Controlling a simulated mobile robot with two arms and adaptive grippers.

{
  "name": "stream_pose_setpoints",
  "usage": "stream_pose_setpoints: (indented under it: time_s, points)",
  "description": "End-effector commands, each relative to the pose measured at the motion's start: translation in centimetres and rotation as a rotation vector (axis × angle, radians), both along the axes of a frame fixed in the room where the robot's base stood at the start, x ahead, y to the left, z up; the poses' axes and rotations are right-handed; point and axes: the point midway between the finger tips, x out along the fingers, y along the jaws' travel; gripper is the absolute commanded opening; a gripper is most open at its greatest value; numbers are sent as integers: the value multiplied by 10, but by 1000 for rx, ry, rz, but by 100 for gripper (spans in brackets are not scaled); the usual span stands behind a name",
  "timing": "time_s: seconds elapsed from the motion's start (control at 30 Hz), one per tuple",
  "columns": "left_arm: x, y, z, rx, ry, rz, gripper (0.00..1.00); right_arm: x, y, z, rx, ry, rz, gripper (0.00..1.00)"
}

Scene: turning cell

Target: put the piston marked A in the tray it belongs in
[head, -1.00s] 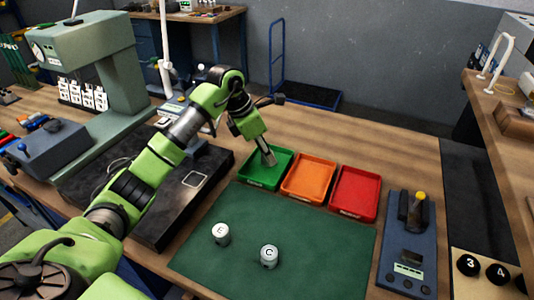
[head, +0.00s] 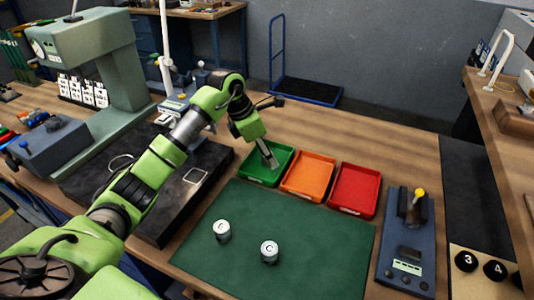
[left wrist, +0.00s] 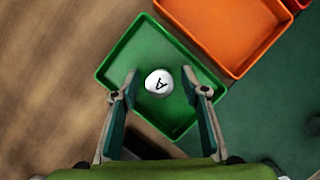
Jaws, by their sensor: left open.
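The piston marked A (left wrist: 159,83) is white and round from above. In the left wrist view it is in the green tray (left wrist: 118,62), between the fingers of my left gripper (left wrist: 159,76). The fingers are open, with a gap on each side of the piston. In the head view the left gripper (head: 269,158) points down into the green tray (head: 256,179), and piston A cannot be made out there. My right gripper is not in view.
An orange tray (head: 309,177) and a red tray (head: 354,189) stand right of the green one. Two other pistons (head: 222,231) (head: 269,252) stand on the green mat (head: 310,240); their letters are small. A blue device (head: 408,245) stands at the right.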

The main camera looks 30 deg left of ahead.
Motion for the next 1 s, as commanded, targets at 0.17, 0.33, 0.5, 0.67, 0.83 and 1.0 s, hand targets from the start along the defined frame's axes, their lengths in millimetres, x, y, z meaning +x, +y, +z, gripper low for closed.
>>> stream_pose_setpoints:
  time_s: [0.17, 0.33, 0.5, 0.67, 0.83, 1.0]
  points:
    - [-5, 7, 23, 2, -6, 0, 41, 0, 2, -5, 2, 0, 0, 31]
    - [-16, 17, 57, 4, -6, 2, 41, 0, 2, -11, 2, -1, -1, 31]
    - [-26, 25, 88, 2, -3, 1, 41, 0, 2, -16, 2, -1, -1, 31]
    - [-32, 29, 106, 1, -2, 1, 41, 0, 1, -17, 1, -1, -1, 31]
    - [-34, 30, 112, 0, 0, 0, 41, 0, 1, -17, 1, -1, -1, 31]
    - [-34, 30, 112, 0, 0, 0, 41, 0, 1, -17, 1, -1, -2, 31]
